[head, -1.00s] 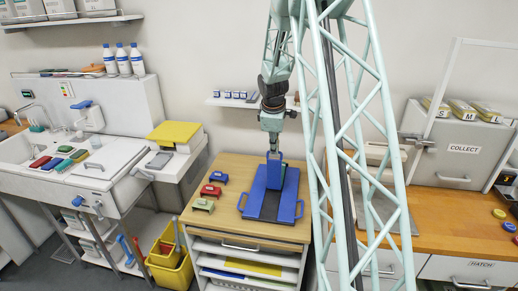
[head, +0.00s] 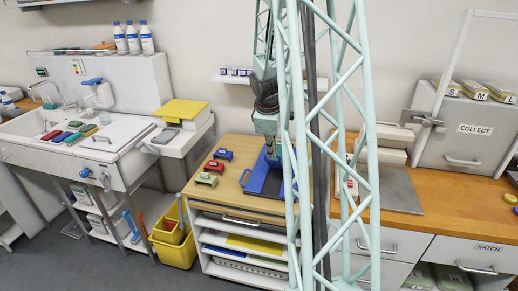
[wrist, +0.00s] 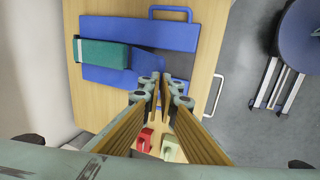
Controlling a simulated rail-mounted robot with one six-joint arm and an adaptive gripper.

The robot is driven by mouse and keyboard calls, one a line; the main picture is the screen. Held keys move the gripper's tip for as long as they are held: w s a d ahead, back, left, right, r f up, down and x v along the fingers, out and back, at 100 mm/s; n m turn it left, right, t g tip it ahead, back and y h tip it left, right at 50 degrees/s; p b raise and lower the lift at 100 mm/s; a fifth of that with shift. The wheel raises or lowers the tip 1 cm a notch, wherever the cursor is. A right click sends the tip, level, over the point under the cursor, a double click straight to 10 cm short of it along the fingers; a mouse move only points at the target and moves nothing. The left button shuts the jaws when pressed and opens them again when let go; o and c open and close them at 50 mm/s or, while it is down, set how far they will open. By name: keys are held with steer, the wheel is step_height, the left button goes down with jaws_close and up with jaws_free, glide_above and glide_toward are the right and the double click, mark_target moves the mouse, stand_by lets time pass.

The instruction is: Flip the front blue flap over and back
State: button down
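The blue folding board lies on the wooden cabinet top. Its side flap (wrist: 120,31) with a loop handle lies flat in the wrist view, and a blue panel (wrist: 143,62), seemingly the front flap, slopes between a green block-like thing (wrist: 100,53) and my fingertips. A dark strip of board is bare beside it. In the head view the board (head: 256,183) is partly hidden by my arm and column. My gripper (wrist: 161,85) is over the board, fingertips nearly together beside the panel. I see nothing clearly between them; contact with the panel is unclear.
Red (head: 223,154) and green (head: 206,179) small blocks stand left of the board, close below my fingers in the wrist view. A drawer handle (wrist: 215,99) juts from the cabinet front. A yellow bin (head: 174,247) stands on the floor at left.

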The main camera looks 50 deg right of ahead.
steer(key=shift+s+a+f, duration=0.15)
steer(key=shift+f, duration=0.5)
steer(key=c, duration=3.3)
jaws_free()
steer(key=shift+w, duration=0.25)
steer(key=o, duration=0.3)
steer(key=shift+d, duration=0.35)
steer(key=shift+o, duration=1.1)
steer(key=shift+s+a+r, duration=0.2)
steer(key=shift+s+r, duration=0.05)
steer(key=shift+r, duration=0.05)
steer(key=shift+w, duration=0.1)
steer(key=shift+r, duration=0.2)
steer(key=v, duration=1.1)
steer(key=shift+a+r, duration=0.1)
steer(key=shift+r, duration=0.05)
